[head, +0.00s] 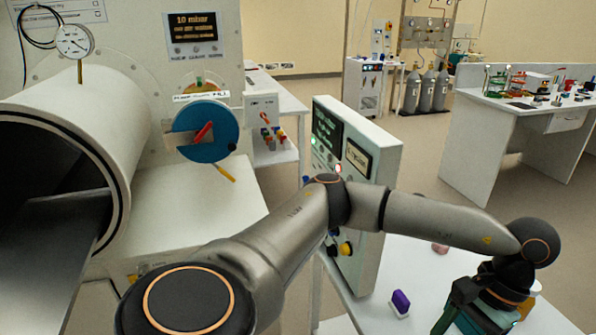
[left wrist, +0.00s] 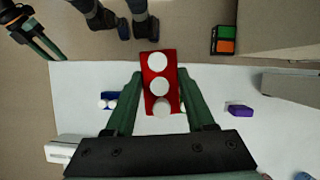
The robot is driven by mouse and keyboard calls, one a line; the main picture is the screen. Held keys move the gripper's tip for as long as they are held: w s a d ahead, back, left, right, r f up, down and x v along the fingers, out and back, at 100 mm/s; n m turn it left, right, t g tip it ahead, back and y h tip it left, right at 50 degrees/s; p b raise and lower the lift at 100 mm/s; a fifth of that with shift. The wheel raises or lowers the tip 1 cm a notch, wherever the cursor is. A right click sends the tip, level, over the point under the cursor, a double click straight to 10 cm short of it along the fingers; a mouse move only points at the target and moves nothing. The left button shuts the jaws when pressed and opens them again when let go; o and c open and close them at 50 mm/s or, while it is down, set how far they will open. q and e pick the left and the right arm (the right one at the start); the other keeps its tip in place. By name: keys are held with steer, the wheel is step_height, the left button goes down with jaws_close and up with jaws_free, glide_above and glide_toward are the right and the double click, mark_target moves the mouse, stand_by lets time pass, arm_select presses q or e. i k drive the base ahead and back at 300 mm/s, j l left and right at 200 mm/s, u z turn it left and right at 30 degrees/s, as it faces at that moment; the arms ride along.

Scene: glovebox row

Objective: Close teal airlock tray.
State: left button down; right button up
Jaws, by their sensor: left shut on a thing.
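A grey airlock tray (head: 55,262) sticks out of the open white airlock cylinder (head: 135,110) at the left of the head view; no teal shows on its visible part. A round teal-blue disc (head: 222,142) with a red handle (head: 203,132) is on the panel to its right. My left gripper (head: 462,312) is far from both, low at the right over a white table. In the left wrist view its fingers (left wrist: 160,78) are shut on a red block with three white discs (left wrist: 154,67). My right gripper (left wrist: 40,42) shows small at the upper left there; its opening is unclear.
A purple block (head: 400,303) lies on the white table (head: 375,285). An upright control box (head: 372,160) stands between the table and the airlock. A white shelf (head: 205,205) lies below the disc. The floor (head: 430,195) behind the table is clear.

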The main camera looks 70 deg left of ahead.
mark_target(20, 285)
steer(key=k+u, duration=0.1)
steer(key=u, duration=0.3)
steer(key=k+u, duration=0.1)
steer(key=u, duration=0.25)
steer(key=k+u, duration=0.1)
steer(key=u, duration=0.3)
